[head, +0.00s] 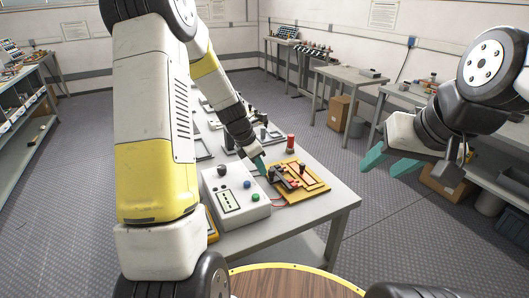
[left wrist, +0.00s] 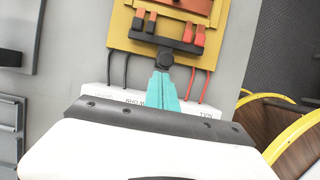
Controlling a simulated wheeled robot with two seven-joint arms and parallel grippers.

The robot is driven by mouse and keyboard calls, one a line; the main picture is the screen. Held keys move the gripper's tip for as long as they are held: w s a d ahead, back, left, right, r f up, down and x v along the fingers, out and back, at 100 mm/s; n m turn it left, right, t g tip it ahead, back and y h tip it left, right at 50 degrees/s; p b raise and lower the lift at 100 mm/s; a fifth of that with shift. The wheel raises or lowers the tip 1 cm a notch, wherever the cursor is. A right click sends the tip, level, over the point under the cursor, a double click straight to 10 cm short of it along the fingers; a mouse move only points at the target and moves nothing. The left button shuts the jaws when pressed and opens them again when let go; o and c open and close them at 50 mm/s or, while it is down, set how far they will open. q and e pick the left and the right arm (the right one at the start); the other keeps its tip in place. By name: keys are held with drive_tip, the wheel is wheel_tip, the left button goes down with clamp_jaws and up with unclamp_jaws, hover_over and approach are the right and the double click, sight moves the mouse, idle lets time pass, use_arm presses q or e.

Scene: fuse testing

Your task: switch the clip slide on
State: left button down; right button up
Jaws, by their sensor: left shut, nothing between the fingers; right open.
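The yellow board (head: 318,188) lies on the table, with a dark bar carrying black and red clips (head: 283,181) on it. I take this knob and bar to be the clip slide. My left gripper (head: 261,165) is shut and empty, its teal fingertips (left wrist: 163,74) right at the knob; whether they touch it I cannot tell. My right gripper (head: 388,163) is open and empty, in the air right of the table.
A white control box (head: 232,200) with coloured knobs stands beside the board, with black and red wires between them. A red cylinder (head: 291,141) stands behind the board. Dark fixtures lie further back on the table (head: 341,197). The table's right front corner is clear.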

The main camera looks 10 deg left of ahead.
sight(276, 177)
use_arm(q)
drive_tip(key=shift+w+d+f, duration=0.1)
drive_tip(key=shift+f, duration=0.35)
drive_tip(key=shift+d, duration=0.1)
drive_tip(key=shift+w+d, duration=0.85)
drive_tip(key=shift+d, duration=0.25)
drive_tip(key=shift+w+d, duration=0.8)
drive_tip(key=shift+d, duration=0.3)
drive_tip(key=shift+r, duration=0.15)
